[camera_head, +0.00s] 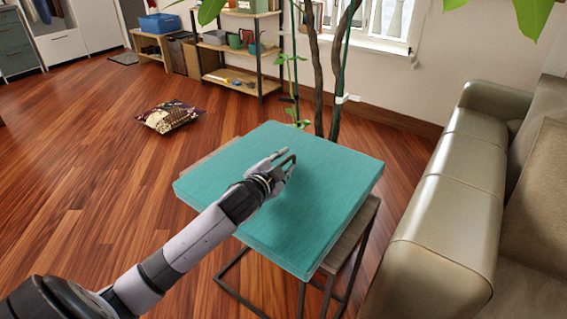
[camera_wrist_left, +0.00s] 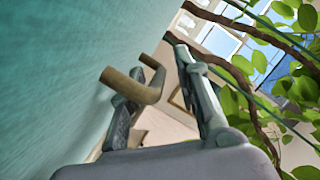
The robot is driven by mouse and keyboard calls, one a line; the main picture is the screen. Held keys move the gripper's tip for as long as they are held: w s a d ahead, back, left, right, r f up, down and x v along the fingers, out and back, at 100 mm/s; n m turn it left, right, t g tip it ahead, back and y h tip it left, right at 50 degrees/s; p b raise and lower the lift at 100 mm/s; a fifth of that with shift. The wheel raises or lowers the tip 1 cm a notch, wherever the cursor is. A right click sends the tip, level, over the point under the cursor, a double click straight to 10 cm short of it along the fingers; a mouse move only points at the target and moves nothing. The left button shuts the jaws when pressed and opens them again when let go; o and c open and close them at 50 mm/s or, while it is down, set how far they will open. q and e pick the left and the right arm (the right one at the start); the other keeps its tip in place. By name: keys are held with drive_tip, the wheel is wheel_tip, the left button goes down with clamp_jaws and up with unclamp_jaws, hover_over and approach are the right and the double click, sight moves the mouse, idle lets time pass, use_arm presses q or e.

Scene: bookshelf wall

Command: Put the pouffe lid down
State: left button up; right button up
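The pouffe lid (camera_head: 300,215) is a thick teal square slab, roughly level, over a wood-topped stand (camera_head: 352,232) with dark metal legs. Whether it touches the stand is hidden. My left gripper (camera_head: 284,165) is over the middle of the lid, at a small brown bent handle (camera_head: 288,160). In the left wrist view, the teal surface (camera_wrist_left: 50,75) fills the left side and the handle (camera_wrist_left: 135,88) sticks out from it. The fingers there (camera_wrist_left: 160,85) are spread, with the handle by the left finger and a gap to the right finger. My right gripper is not in view.
A grey-green leather sofa (camera_head: 455,200) stands close on the right. A plant with twisted stems (camera_head: 318,70) rises just behind the lid. A patterned cushion (camera_head: 168,116) lies on the wooden floor, which is otherwise open at left. Low shelves (camera_head: 240,80) stand behind.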

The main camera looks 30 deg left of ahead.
use_arm(q)
drive_tip(key=shift+s, duration=0.2)
drive_tip(key=p+v, duration=0.1)
drive_tip(key=v, duration=1)
drive_tip(key=shift+s+p, duration=0.3)
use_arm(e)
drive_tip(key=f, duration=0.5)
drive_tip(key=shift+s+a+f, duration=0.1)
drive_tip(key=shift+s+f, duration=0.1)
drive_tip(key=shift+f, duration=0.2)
